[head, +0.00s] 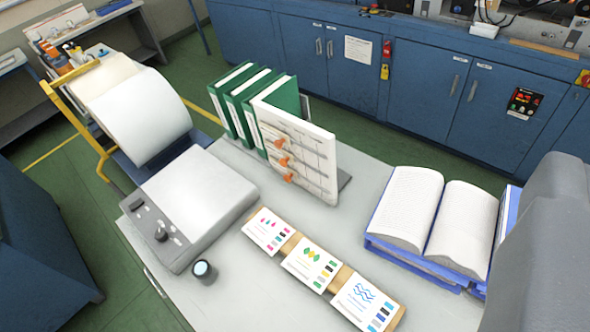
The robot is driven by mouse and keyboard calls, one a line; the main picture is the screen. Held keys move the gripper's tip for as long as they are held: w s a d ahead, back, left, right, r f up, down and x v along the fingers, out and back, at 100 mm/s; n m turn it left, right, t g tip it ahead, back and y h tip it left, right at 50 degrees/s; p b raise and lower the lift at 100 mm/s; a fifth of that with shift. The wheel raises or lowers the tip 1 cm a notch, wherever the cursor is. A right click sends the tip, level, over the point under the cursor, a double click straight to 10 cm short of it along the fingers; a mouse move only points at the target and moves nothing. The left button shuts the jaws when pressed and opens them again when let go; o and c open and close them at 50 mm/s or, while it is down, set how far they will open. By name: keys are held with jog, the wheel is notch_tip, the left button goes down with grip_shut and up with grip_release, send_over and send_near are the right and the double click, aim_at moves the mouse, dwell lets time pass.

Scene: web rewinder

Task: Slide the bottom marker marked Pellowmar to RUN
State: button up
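A white upright board (318,160) stands on the grey table, leaning against green binders. It carries several thin horizontal rails with orange markers on them. The top orange marker (280,142), the middle orange marker (284,161) and the bottom orange marker (289,177) sit in a near-vertical row toward the board's left side. The small print on the board is too small to read, so I cannot make out Pellowmar or RUN. My gripper's fingers do not show in this view.
Green binders (240,95) stand behind the board. A grey device (200,190) with a knob, a small dark cylinder (204,271), a wooden strip with colour cards (311,263) and an open book (433,222) lie around it. Bare tabletop (350,225) lies before the board.

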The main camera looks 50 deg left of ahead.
aim_at(287, 181)
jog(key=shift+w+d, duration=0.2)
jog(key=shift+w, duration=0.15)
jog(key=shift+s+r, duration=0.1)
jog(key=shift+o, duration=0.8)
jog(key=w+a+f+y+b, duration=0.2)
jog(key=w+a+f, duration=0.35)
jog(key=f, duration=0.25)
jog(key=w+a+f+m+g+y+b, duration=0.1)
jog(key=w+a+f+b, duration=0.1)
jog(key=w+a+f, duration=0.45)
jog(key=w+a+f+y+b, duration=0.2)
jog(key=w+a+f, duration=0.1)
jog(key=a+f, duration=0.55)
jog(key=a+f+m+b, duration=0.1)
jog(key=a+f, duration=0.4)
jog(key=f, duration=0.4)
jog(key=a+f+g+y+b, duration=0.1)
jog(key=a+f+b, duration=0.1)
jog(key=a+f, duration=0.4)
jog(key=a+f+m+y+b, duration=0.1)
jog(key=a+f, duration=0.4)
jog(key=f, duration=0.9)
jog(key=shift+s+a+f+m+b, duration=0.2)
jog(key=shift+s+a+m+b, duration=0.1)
jog(key=shift+b, duration=0.4)
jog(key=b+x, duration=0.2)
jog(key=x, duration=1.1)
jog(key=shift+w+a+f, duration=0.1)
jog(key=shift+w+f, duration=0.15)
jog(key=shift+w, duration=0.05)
